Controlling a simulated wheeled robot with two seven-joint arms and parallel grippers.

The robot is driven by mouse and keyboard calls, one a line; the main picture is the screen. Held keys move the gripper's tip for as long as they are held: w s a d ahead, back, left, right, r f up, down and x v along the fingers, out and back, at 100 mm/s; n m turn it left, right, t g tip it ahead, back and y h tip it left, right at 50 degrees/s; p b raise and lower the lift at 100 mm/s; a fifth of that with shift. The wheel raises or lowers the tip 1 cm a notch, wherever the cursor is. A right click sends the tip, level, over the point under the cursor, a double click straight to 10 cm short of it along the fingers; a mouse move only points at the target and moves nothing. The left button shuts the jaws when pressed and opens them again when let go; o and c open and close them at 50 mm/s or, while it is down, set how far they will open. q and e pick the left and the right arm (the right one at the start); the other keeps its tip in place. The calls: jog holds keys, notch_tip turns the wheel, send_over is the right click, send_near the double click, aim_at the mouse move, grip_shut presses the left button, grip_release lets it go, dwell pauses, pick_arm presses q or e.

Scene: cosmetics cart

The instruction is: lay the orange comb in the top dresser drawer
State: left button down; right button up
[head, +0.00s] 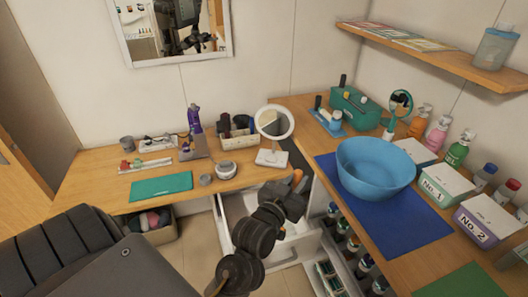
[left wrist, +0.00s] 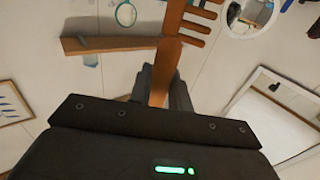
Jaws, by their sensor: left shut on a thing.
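The orange comb (head: 297,177) shows as a small orange piece at the tip of my left gripper (head: 292,196) in the head view. In the left wrist view the comb (left wrist: 170,50) stands out of the shut jaws of the left gripper (left wrist: 163,88), with its wide teeth toward the top. The white top dresser drawer (head: 222,226) is pulled out under the desk. My left gripper and forearm are in front of the drawer in the picture and hide much of its inside. My right gripper is not in view.
A round white mirror (head: 274,124) stands on the wooden desk (head: 100,180) just behind the drawer. The right counter holds a blue bowl (head: 375,168) and several bottles. Lower bottle racks (head: 352,262) stand right of the drawer. A wall shelf (head: 440,60) is at upper right.

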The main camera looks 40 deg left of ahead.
pick_arm(q)
jog(key=w+a+f+n+g+y+p, duration=0.1)
jog(key=w+a+f+n+y+p, duration=0.15)
jog(key=a, duration=0.45)
jog(key=w+a+f+n+g+y+p, duration=0.1)
jog(key=w+a+f+n+g+y, duration=0.2)
jog(key=a, duration=0.4)
jog(key=w+a+f+n+y+p, duration=0.2)
jog(key=w+a+y, duration=0.3)
jog(key=a, duration=0.2)
notch_tip(320, 180, down, 10)
jog(key=b, duration=0.9)
jog(key=shift+s+a, duration=0.15)
jog(key=shift+s, duration=0.1)
jog(key=shift+w+a, duration=0.1)
jog(key=shift+w+a+b, duration=0.45)
jog(key=shift+w, duration=0.15)
